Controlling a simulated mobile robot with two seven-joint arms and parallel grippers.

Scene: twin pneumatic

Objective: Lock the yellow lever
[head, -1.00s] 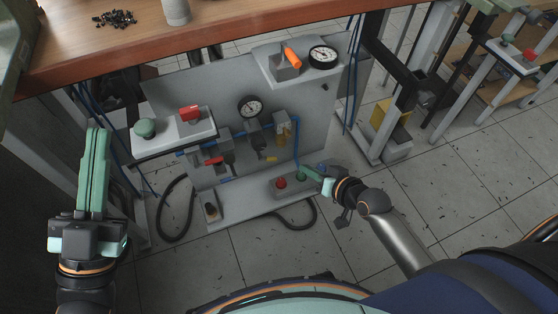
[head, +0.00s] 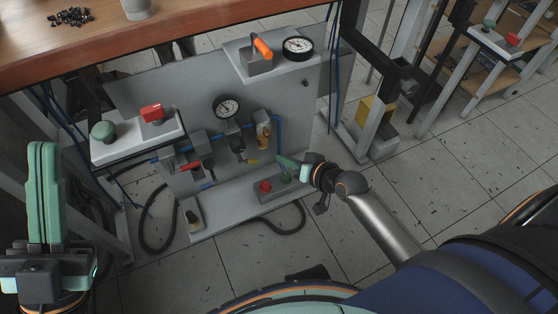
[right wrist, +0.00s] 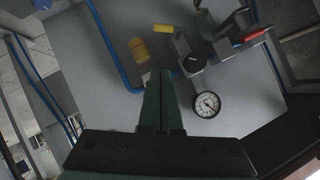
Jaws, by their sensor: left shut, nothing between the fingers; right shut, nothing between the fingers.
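The yellow lever (head: 254,161) is a small handle low on the pneumatic panel, below the round gauge and left of my right gripper. It also shows at the top of the right wrist view (right wrist: 163,29), beyond the fingertips and apart from them. My right gripper (head: 281,159) is shut and empty, close to the panel, above the box with the red and green buttons. Its green fingers (right wrist: 161,80) point at the panel in the right wrist view. My left gripper (head: 44,148) is shut and empty, upright at the far left, away from the panel.
A red lever (head: 190,166) sits left of the yellow one. A gauge (head: 227,106), an amber bowl (head: 263,130) and blue tubes are close by. A red and green button box (head: 278,184) lies below my right gripper. The wooden tabletop (head: 190,25) overhangs behind.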

